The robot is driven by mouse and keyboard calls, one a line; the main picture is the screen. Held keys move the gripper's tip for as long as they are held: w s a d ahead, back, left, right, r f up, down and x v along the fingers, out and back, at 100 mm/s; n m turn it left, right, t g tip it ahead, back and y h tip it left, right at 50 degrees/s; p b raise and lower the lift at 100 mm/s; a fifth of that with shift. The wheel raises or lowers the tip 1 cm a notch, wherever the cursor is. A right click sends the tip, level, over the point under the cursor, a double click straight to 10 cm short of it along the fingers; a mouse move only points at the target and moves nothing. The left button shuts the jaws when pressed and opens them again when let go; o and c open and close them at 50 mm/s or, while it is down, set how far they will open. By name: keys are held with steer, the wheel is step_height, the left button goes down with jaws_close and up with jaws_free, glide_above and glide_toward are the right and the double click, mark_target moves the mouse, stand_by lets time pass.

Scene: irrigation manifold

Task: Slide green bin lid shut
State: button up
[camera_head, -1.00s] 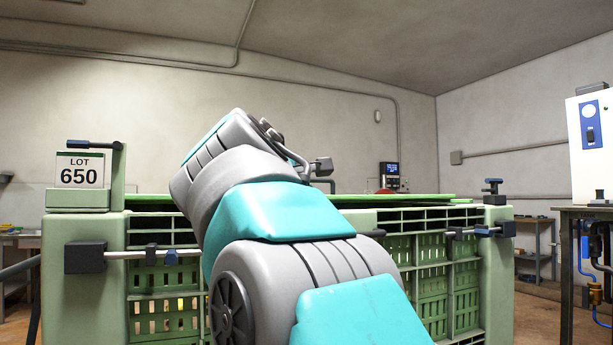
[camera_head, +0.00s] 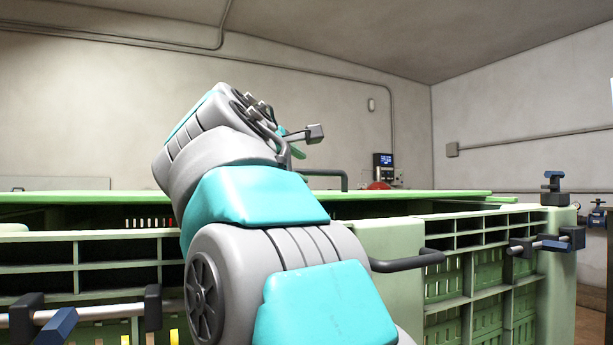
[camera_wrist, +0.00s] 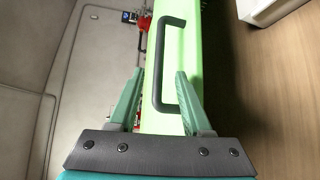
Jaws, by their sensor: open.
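The green bin lid (camera_head: 90,197) lies flat across the top of the green bin (camera_head: 390,240), with a dark slot showing below part of it. A dark bar handle (camera_head: 335,174) stands on the lid. In the wrist view the pale green lid (camera_wrist: 180,62) runs upright through the picture, with its dark handle (camera_wrist: 159,65) between the lines of my two fingers. My gripper (camera_wrist: 160,72) is open and empty. In the head view my gripper (camera_head: 298,143) is above and left of the handle, partly hidden by my wrist. I cannot tell whether a finger touches the handle.
A second dark handle (camera_head: 408,261) juts from the bin's front. Blue-and-black clamps (camera_head: 545,243) sit at its right end, and another (camera_head: 45,322) at the lower left. A small panel with a screen (camera_head: 384,162) stands behind the bin. Open air lies above the lid.

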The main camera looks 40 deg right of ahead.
mark_target(310, 173)
steer(key=shift+p+x, duration=0.4)
steer(key=shift+x, duration=3.55)
steer(key=shift+c, duration=0.4)
jaws_close()
steer(key=shift+f, duration=0.1)
